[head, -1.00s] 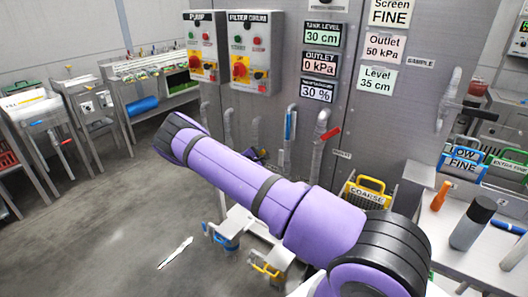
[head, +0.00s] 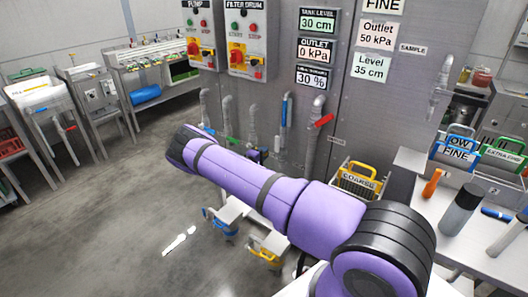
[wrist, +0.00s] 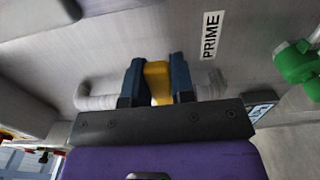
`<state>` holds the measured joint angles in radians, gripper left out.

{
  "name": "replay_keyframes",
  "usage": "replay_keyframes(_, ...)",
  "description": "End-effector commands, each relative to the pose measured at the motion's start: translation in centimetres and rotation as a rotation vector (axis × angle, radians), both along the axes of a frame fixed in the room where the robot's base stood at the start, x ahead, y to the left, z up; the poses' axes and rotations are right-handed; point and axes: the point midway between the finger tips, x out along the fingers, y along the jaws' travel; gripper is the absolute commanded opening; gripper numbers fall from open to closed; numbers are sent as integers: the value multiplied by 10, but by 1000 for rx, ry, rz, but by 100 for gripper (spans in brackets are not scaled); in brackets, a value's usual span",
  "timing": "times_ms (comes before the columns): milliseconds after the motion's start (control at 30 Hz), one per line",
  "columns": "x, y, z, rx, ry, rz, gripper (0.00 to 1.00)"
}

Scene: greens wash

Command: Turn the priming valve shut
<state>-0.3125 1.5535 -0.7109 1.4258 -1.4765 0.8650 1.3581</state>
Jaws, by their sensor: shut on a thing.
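In the wrist view, my gripper (wrist: 157,76) has its two dark blue fingers closed on both sides of a yellow valve handle (wrist: 158,84). The handle sits on a grey pipe (wrist: 94,98) that runs along the metal wall. A white PRIME label (wrist: 210,35) is on the wall beside it. The handle's base is hidden behind the fingers and gripper body, so its exact angle to the pipe is hard to tell. In the head view, my purple arm hides the gripper and the handle.
A green fitting (wrist: 296,62) is right of the gripper. In the head view, blue-handled (head: 288,110) and red-handled (head: 323,121) pipes stand on the wall. A COARSE screen (head: 358,181) and a work table (head: 410,222) lie to the right. Open floor (head: 100,235) lies left.

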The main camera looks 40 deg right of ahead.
Motion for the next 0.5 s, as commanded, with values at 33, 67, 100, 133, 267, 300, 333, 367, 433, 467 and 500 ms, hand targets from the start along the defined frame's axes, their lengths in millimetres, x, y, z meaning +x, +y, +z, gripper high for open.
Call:
replay_keyframes(33, 0, 1, -2, 5, -9, 1, 0)
replay_keyframes(67, 0, 1, -3, 7, -14, 1, 0)
replay_keyframes(100, 0, 1, -4, 9, -21, 1, 0)
replay_keyframes(133, 1, 1, -4, 11, -26, 1, 0)
replay_keyframes(267, 1, 1, -5, 15, -36, 1, 0)
replay_keyframes(300, 1, 1, -5, 16, -38, 1, 0)
replay_keyframes(333, 1, 1, -6, 16, -38, 1, 0)
replay_keyframes(367, 1, 1, -6, 17, -39, 1, 0)
replay_keyframes(433, 1, 1, -6, 17, -39, 0, 0)
replay_keyframes(467, 1, 1, -6, 17, -39, 0, 0)
replay_keyframes(500, 0, 2, -6, 18, -38, 0, 0)
